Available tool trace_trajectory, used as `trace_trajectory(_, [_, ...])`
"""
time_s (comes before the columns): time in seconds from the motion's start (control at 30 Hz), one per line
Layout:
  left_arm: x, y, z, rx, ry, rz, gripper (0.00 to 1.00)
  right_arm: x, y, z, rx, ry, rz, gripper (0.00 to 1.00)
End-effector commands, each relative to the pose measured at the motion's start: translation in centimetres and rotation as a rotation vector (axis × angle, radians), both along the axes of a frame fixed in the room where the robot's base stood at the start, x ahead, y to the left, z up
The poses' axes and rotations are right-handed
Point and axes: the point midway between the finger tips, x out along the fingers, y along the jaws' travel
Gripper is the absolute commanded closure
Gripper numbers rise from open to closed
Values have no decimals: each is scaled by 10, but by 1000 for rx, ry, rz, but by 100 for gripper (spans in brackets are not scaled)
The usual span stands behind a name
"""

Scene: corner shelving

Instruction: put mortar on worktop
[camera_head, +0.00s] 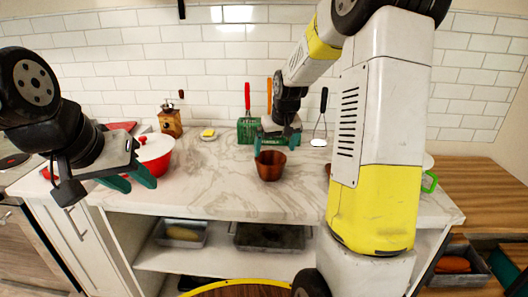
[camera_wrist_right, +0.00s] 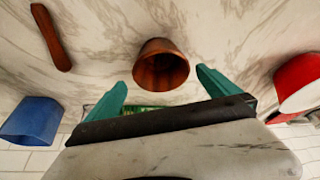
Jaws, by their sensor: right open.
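The mortar, a brown wooden cup (camera_head: 270,166), stands upright and looks empty on the white marble worktop (camera_head: 215,187). In the right wrist view the mortar (camera_wrist_right: 160,66) lies just beyond and between my fingertips, with nothing gripping it. My right gripper (camera_head: 277,146) is open and empty, just behind the mortar in the head view; its teal fingers also show in the right wrist view (camera_wrist_right: 162,85). My left gripper (camera_head: 132,182) hangs over the left part of the worktop, fingers apart and empty, near a red-and-white pot (camera_head: 154,154).
A green basket (camera_head: 247,131) with utensils, a wooden grinder (camera_head: 170,122) and a small yellow-topped dish (camera_head: 208,134) stand along the back. A brown wooden piece (camera_wrist_right: 51,38) and a blue container (camera_wrist_right: 32,121) show in the wrist view. The worktop's front middle is clear.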

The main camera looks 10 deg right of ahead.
Motion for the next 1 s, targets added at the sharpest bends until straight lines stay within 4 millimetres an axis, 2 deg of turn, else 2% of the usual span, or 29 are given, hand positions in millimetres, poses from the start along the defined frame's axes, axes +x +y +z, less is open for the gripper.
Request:
trace_trajectory(0.13, [0,0,0,0,0,0,64,-16,3,22,7,-14,-3,0])
trace_trajectory(0.23, [0,0,0,0,0,0,64,-45,10,50,24,-34,-10,0])
trace_trajectory(0.4, [0,0,0,0,0,0,64,-121,24,98,66,-75,-20,0])
trace_trajectory(0.5, [0,0,0,0,0,0,64,-169,33,115,95,-97,-25,0])
trace_trajectory(0.6, [0,0,0,0,0,0,64,-213,40,123,123,-117,-26,0])
trace_trajectory(0.73, [0,0,0,0,0,0,64,-257,47,123,152,-135,-25,0])
trace_trajectory(0.83, [0,0,0,0,0,0,64,-277,51,121,167,-143,-25,0])
trace_trajectory(1.0, [0,0,0,0,0,0,64,-290,53,118,176,-146,-24,0])
